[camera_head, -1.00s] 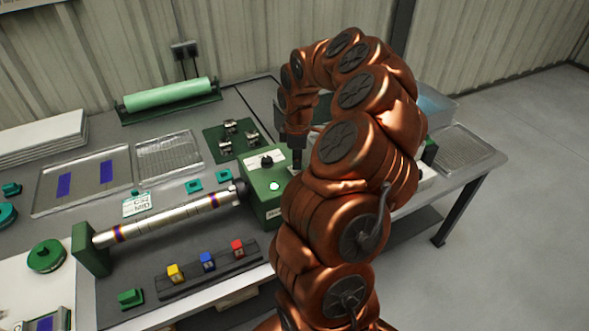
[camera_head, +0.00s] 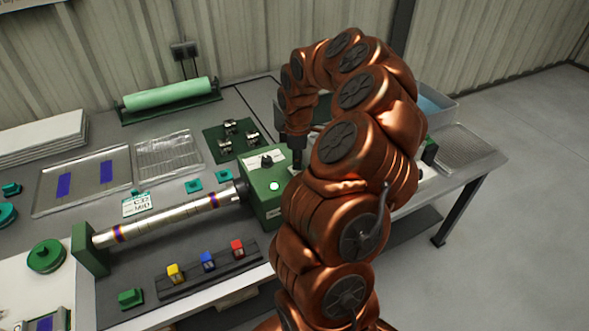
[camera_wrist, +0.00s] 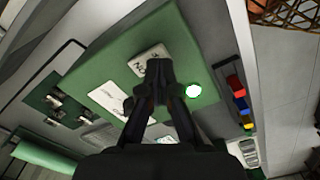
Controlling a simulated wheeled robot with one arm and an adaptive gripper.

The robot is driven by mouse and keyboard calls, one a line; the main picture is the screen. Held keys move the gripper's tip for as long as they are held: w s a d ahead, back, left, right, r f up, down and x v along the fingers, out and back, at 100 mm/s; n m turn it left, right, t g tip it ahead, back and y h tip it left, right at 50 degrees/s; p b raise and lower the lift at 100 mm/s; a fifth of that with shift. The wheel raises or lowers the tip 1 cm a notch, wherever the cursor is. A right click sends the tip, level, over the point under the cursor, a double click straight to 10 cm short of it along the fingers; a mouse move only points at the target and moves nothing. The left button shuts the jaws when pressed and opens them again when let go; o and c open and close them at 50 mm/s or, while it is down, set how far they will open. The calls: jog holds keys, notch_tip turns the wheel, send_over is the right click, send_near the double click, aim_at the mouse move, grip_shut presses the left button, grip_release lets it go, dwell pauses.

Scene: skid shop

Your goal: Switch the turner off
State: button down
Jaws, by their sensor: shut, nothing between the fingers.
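The turner is a green box (camera_head: 262,208) at mid-table, joined to a banded silver rod (camera_head: 165,219) that runs left to a green end block (camera_head: 90,248). A dark knob (camera_head: 266,161) stands on a white label on top of the box. A lamp (camera_head: 274,186) on the box glows green-white; it also shows in the wrist view (camera_wrist: 193,91). My gripper (camera_head: 297,163) points down at the box's right side. In the wrist view, my gripper (camera_wrist: 159,68) is shut and empty over the box top, its tips by a white lettered label (camera_wrist: 149,60). The fingers cover part of the box top.
A rack (camera_head: 207,270) with yellow, blue and red blocks lies in front of the rod. A green roller (camera_head: 167,95), flat trays (camera_head: 85,180) and a small green stand with metal parts (camera_head: 229,139) are behind. My arm hides the table's right part.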

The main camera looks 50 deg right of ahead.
jog(key=shift+f+b, duration=0.7)
jog(key=shift+f, duration=0.45)
dwell(0.8)
jog(key=shift+r, duration=0.15)
jog(key=shift+r+p, duration=0.9)
jog(key=shift+r, duration=2.5)
jog(key=s+a+r, duration=0.1)
jog(key=a+r, duration=0.2)
jog(key=a, duration=0.4)
jog(key=s+a+r+m, duration=0.1)
jog(key=a+r, duration=0.1)
jog(key=a, duration=0.4)
jog(key=s+a+r, duration=0.1)
jog(key=a+r, duration=0.2)
jog(key=a, duration=0.4)
jog(key=s+a+f+m+g, duration=0.1)
jog(key=s+a+m, duration=0.2)
jog(key=s+a, duration=0.3)
jog(key=s+a+m, duration=0.4)
jog(key=s+a, duration=0.2)
jog(key=s, duration=0.8)
jog(key=shift+s+a+f+g, duration=0.2)
jog(key=shift+s+f+g, duration=0.15)
jog(key=shift+s+g, duration=0.05)
